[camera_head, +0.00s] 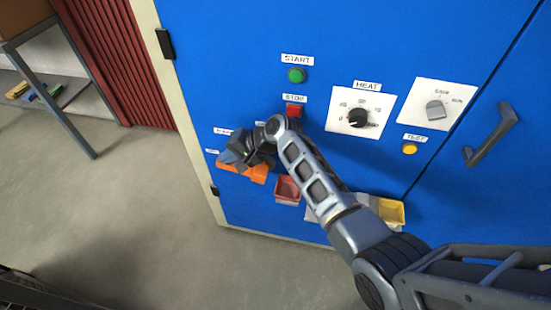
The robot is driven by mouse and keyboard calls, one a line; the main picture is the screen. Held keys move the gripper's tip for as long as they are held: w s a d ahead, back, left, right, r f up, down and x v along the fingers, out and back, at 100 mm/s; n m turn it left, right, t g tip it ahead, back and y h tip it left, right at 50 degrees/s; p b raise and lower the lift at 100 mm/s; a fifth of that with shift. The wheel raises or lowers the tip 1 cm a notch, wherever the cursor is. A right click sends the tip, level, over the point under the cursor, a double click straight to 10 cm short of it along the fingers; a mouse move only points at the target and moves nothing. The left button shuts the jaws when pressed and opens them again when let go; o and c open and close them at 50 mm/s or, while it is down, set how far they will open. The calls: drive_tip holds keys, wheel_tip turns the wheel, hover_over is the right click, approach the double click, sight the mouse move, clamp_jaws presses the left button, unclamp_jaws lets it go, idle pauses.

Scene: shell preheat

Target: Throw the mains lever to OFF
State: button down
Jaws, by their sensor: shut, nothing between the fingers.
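My gripper (234,155) is shut and empty, at the lower left of the blue cabinet front (230,60). It is in front of, or close to, a small white label (222,131) and another label (211,151), whose words are too small to read surely. No mains lever can be made out. My gripper and wrist cover part of the panel there. Whether the gripper touches anything cannot be told.
A green START button (296,75), a red STOP button (294,110), a HEAT dial (358,117), a grey selector (436,110) and a yellow button (410,148) are on the panel. Orange (256,174), red (287,190) and yellow (391,211) bins sit low.

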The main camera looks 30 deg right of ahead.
drive_tip(key=shift+w+a+f+b, duration=0.2)
drive_tip(key=shift+f+b, duration=0.1)
drive_tip(key=shift+f, duration=0.15)
drive_tip(key=shift+w+a+f+b, duration=0.15)
drive_tip(key=shift+a+f+b, duration=0.1)
drive_tip(key=shift+f, duration=0.2)
drive_tip(key=shift+v, duration=3.85)
